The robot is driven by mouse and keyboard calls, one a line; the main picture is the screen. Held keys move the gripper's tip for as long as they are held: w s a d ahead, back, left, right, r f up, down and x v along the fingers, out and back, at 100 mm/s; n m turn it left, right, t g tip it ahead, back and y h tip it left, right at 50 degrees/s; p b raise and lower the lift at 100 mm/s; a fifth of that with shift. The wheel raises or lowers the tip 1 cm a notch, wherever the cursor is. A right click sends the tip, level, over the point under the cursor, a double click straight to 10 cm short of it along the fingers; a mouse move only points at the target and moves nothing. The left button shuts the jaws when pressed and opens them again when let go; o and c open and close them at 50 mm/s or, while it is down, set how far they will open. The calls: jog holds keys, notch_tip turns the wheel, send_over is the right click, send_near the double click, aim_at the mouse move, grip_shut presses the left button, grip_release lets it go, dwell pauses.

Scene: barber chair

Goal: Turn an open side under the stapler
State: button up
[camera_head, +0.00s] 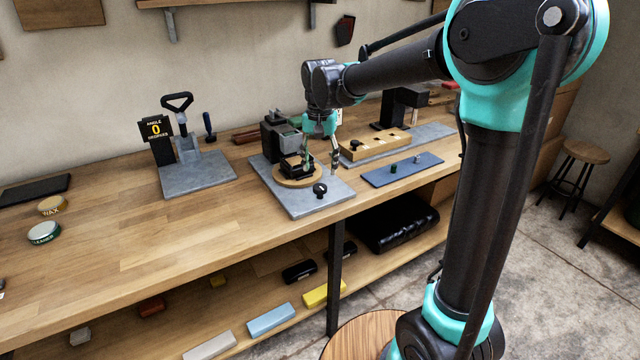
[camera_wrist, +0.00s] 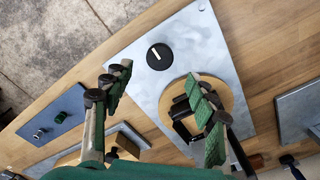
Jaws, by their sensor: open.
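The stapler (camera_head: 279,136) looks like a dark upright machine at the back of a grey metal plate (camera_head: 318,206). In front of it is a round wooden disc (camera_head: 291,182) bearing a black blocky piece (camera_head: 293,165); its open sides cannot be made out. A black knob (camera_head: 320,190) with a pale line is on the plate's front corner; it shows clearly in the wrist view (camera_wrist: 159,57). My gripper (camera_head: 321,167) is open and empty above the plate. In the wrist view (camera_wrist: 158,73) one green-padded finger overlaps the disc (camera_wrist: 236,98) and black piece, while the other is beyond the knob.
A blue-grey mat (camera_head: 403,169) with small parts and a wooden block with holes (camera_head: 375,146) lie to the right. An angle-gauge stand (camera_head: 197,174) is to the left. The bench's left front is mostly clear.

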aim_at(320, 186)
notch_tip(320, 186, down, 7)
jog(key=shift+r, duration=0.15)
jog(key=shift+c, duration=0.6)
jog(key=c, duration=1)
jog(key=shift+c, duration=0.2)
